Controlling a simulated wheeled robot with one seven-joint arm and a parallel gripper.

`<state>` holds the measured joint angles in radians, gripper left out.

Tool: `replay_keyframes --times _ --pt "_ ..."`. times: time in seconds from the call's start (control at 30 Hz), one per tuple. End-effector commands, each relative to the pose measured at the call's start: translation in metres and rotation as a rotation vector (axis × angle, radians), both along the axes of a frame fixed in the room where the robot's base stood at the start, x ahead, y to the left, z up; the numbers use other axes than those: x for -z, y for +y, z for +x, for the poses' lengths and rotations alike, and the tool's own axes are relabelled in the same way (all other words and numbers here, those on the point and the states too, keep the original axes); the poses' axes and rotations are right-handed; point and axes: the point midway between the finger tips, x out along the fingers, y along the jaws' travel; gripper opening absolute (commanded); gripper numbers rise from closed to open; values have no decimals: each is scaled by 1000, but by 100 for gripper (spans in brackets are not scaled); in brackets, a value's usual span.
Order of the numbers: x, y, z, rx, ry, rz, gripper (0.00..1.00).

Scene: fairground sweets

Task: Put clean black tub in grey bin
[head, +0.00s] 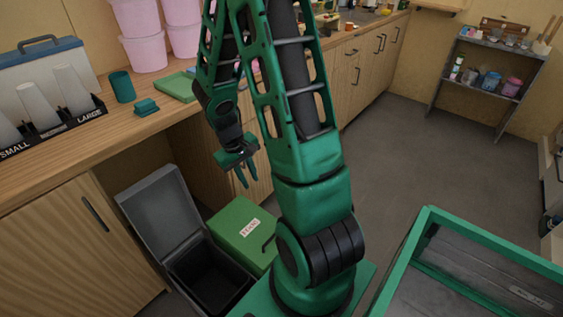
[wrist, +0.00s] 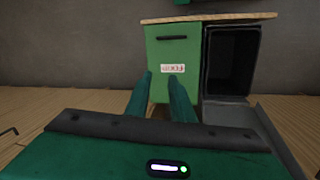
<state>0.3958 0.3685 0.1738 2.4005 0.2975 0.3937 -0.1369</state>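The grey bin (head: 163,212) stands on the floor at the lower left in the head view, its lid tipped up and open. Its inside is dark, and I cannot make out anything in it. The grey bin also shows in the wrist view (wrist: 204,75), right of the green bin. I cannot make out a black tub in either view. My gripper (head: 246,182) hangs fingers down above the bins, apart from both. In the wrist view its two fingers (wrist: 162,84) are spread with nothing between them.
A closed green bin (head: 232,222) with a white label touches or nearly touches the grey bin. The counter (head: 60,150) holds a cup rack, teal cup, green tray and pink tubs. A green-rimmed tray (head: 405,250) is at lower right. Floor (head: 390,150) beyond is clear.

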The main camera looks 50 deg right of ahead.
Motion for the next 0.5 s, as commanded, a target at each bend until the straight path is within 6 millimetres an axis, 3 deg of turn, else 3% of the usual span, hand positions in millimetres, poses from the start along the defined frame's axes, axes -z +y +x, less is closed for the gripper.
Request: replay_keyframes --times 0.03,0.2,0.5 --pt "-20 -3 -7 21 -10 -9 22" --pt "-73 -6 -36 98 -24 -14 22" --pt "-149 7 -98 230 -65 34 22"
